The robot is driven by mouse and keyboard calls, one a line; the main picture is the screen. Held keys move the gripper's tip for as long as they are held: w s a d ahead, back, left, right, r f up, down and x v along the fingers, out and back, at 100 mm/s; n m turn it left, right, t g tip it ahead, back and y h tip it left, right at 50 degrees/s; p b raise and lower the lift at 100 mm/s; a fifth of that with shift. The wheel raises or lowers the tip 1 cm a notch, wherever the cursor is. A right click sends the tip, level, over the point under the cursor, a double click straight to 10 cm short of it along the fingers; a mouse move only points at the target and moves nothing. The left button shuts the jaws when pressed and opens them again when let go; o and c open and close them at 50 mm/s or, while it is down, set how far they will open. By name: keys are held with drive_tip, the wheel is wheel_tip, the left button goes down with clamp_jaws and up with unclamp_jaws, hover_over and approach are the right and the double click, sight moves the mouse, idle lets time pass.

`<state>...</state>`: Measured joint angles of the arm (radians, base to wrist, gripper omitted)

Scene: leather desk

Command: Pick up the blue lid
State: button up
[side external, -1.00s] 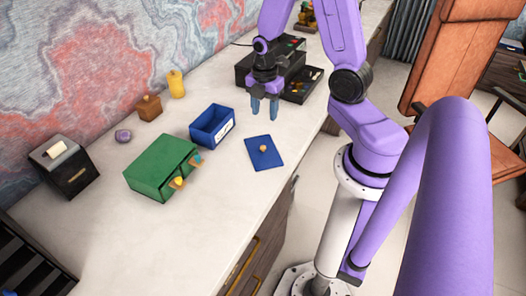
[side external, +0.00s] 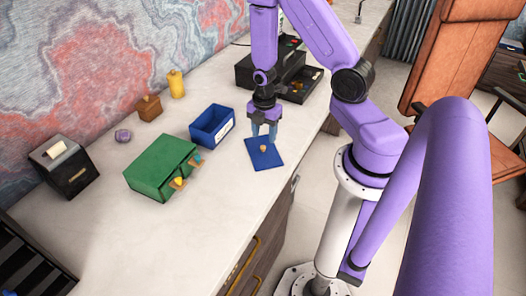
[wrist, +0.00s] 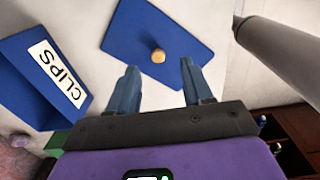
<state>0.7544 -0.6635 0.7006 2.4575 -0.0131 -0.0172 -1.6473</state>
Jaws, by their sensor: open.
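The blue lid (side external: 266,156) is a flat blue plate with a small tan knob (side external: 263,148) in its middle. It lies on the light desktop near the front edge, right of an open blue box (side external: 212,127). In the wrist view the lid (wrist: 180,32) is ahead of the fingers, with its knob (wrist: 158,56) nearly centred between them but farther out. My gripper (side external: 264,134) is open and empty, just above the lid's far edge. Its two blue fingers show apart in the wrist view (wrist: 160,85). Whether the fingertips touch the lid cannot be told.
The blue box, labelled CLIPS in the wrist view (wrist: 60,72), stands close left of the lid. A green drawer box (side external: 158,170) is farther left. A black box with an open drawer (side external: 275,72) stands behind my gripper. Desktop in front of the green box is clear.

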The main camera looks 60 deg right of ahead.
sight(263, 147)
drive_tip(key=shift+w+a+f, duration=0.15)
drive_tip(key=shift+f, duration=2.3)
clamp_jaws()
